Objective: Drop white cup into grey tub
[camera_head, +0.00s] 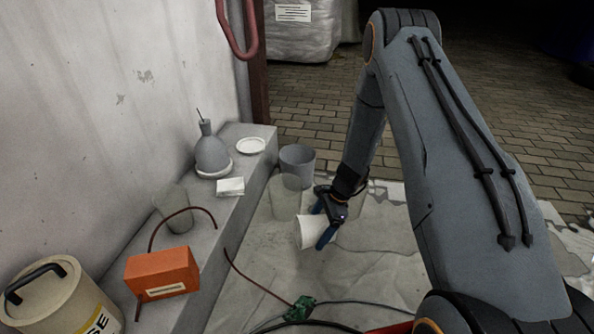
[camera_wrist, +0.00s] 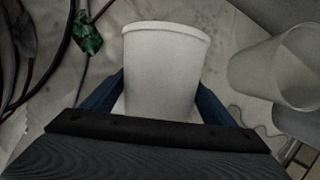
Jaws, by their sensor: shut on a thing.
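The white cup (camera_head: 309,232) is tilted on its side in my gripper (camera_head: 327,225), above the sheeted floor. In the wrist view the cup (camera_wrist: 160,75) sits between the two blue fingers (camera_wrist: 160,100), which press on its sides. The grey tub (camera_head: 298,160) stands upright on the floor beside the ledge, beyond the cup and slightly left of it. Its lower part is partly hidden by a see-through container. I cannot tell surely whether the tub shows in the wrist view.
A see-through container (camera_head: 285,199) stands between cup and tub; another (camera_head: 355,203) is behind my gripper. The grey ledge (camera_head: 222,215) holds a grey flask (camera_head: 212,155), white dish (camera_head: 251,145) and orange box (camera_head: 162,272). Cables and a green item (camera_head: 302,308) lie nearer.

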